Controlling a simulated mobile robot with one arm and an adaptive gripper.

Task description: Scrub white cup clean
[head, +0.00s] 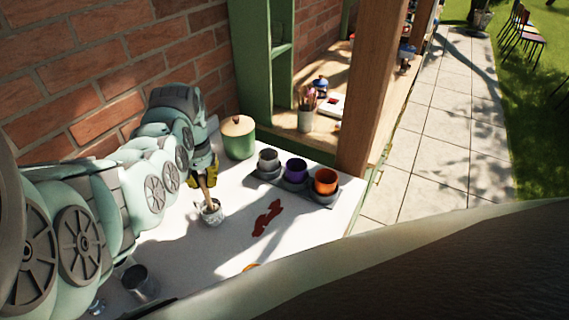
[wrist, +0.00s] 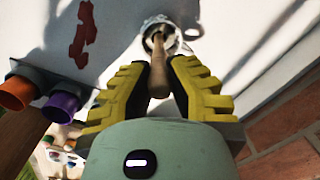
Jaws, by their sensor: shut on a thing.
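A white cup-like vessel (head: 212,217) with dark marks stands on the white table (head: 228,252). It also shows at the top of the wrist view (wrist: 180,45). My gripper (head: 204,182) is above it, with its yellow-and-black fingers shut on a wooden handle (wrist: 158,78). The handle's far end reaches into the vessel's mouth; what is on that end is hidden inside. Another whitish cup (head: 268,157) stands in the dark grey holder (head: 328,200). I cannot tell which of the two the task means.
A purple cup (head: 295,171) and an orange cup (head: 325,183) share the holder. A green canister (head: 239,145) stands near the brick wall. A red stain (head: 266,218) marks the table. A grey metal cup (head: 140,283) is at the front left.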

